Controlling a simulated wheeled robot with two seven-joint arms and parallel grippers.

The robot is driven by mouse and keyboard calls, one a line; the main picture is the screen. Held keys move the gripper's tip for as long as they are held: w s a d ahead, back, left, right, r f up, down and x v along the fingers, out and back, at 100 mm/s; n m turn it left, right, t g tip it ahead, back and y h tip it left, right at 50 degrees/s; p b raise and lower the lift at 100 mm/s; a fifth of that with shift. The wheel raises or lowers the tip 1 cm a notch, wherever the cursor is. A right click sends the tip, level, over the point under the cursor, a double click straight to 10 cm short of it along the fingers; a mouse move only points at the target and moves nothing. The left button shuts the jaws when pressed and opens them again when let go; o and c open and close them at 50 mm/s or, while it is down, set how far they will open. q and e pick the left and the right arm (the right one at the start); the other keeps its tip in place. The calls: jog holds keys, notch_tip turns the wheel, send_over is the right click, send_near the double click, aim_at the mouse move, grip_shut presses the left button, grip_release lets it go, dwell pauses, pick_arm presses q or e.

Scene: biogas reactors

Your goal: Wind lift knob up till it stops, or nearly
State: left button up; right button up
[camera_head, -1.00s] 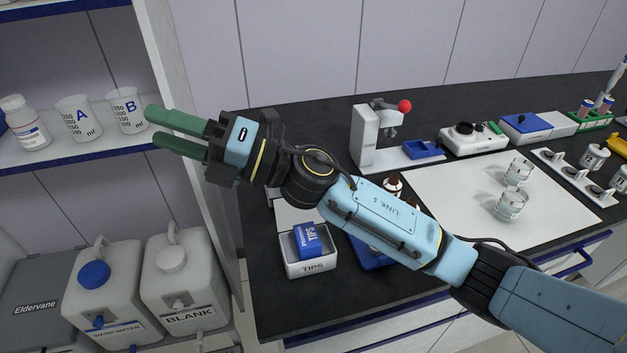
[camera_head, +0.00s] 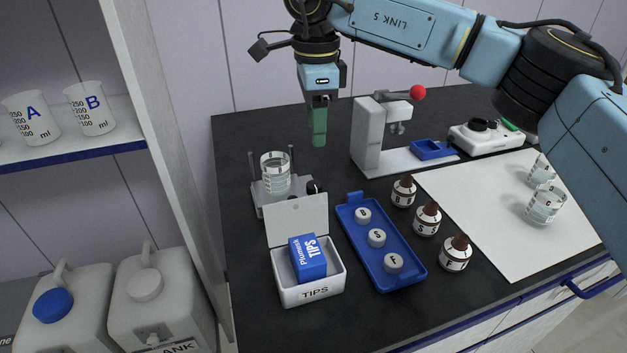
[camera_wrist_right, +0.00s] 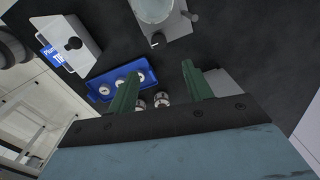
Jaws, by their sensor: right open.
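A lift stand (camera_head: 264,208) with a metal platform is at the back left of the bench, with a glass beaker (camera_head: 275,172) on it. A small black knob (camera_head: 314,187) is at its right side; the stand's body partly hides behind the raised tips-box lid. In the right wrist view the knob (camera_wrist_right: 156,41) shows below the beaker (camera_wrist_right: 152,10). My right gripper (camera_head: 318,143) points down, right of and above the lift, apart from it. Its green fingers are open and empty in the wrist view (camera_wrist_right: 161,69). My left gripper is not in view.
The open tips box (camera_head: 308,287) stands in front of the lift. A blue tray (camera_head: 355,232) with round caps and several brown bottles (camera_head: 427,218) are to its right. A white press-like stand (camera_head: 367,137) with a red ball stands behind right. A shelf wall (camera_head: 165,150) borders the left.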

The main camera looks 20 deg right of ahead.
aim_at(314, 184)
notch_tip(314, 184, down, 11)
jog(key=b, duration=0.2)
jog(key=shift+w+f+b, duration=0.1)
jog(key=shift+b, duration=0.2)
jog(key=shift+f, duration=0.55)
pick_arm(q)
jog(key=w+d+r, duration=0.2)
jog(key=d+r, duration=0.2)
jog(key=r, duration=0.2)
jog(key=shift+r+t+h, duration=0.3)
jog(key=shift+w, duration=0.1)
pick_arm(e)
jog(key=c, duration=1)
jog(key=shift+o, duration=0.2)
jog(key=shift+a, duration=0.1)
jog(key=shift+m+p, duration=0.3)
jog(key=shift+m, duration=0.5)
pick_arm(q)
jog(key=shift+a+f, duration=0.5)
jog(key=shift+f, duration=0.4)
